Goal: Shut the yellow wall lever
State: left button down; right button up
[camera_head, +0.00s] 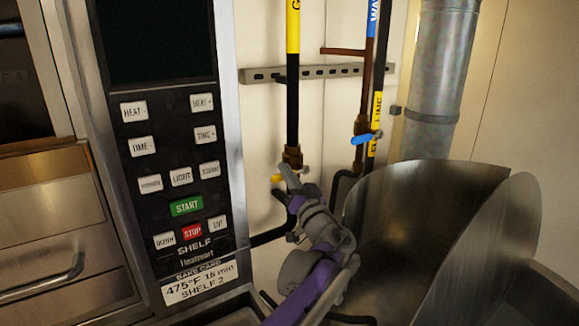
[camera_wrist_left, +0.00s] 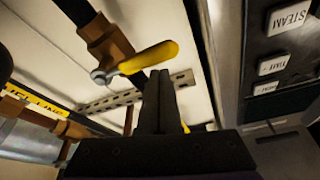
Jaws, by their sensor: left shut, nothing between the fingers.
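The yellow wall lever (camera_head: 277,178) sits on a brass valve on the yellow-and-black gas pipe in the head view, partly hidden by my gripper. In the left wrist view the yellow lever (camera_wrist_left: 152,58) shows large, slanting across just beyond my fingertips, its pivot nut at the left end on the brass body. My left gripper (camera_head: 288,176) reaches up to the lever from below. Its fingers (camera_wrist_left: 159,75) are shut together with nothing between them, tips close to the lever's handle. I cannot tell whether they touch it. My right gripper is in neither view.
A blue lever (camera_head: 362,139) sits on the neighbouring pipe to the right. An oven control panel (camera_head: 185,150) stands close on the left. A large curved metal vessel (camera_head: 420,230) and a round duct (camera_head: 440,70) stand on the right. A slotted metal rail (camera_head: 325,71) crosses behind the pipes.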

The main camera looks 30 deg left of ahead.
pick_arm(q)
jog(key=shift+s+f, duration=0.1)
jog(key=shift+f, duration=0.25)
jog(key=shift+f, duration=0.15)
dwell(0.3)
jog(key=s+d+b, duration=0.1)
jog(key=s+d, duration=0.4)
jog(key=d, duration=0.3)
jog(key=shift+r, duration=0.45)
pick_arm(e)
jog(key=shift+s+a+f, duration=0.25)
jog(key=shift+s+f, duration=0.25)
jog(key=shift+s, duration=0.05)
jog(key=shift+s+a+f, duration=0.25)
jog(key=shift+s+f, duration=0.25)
pick_arm(q)
jog(key=shift+w+d, duration=0.1)
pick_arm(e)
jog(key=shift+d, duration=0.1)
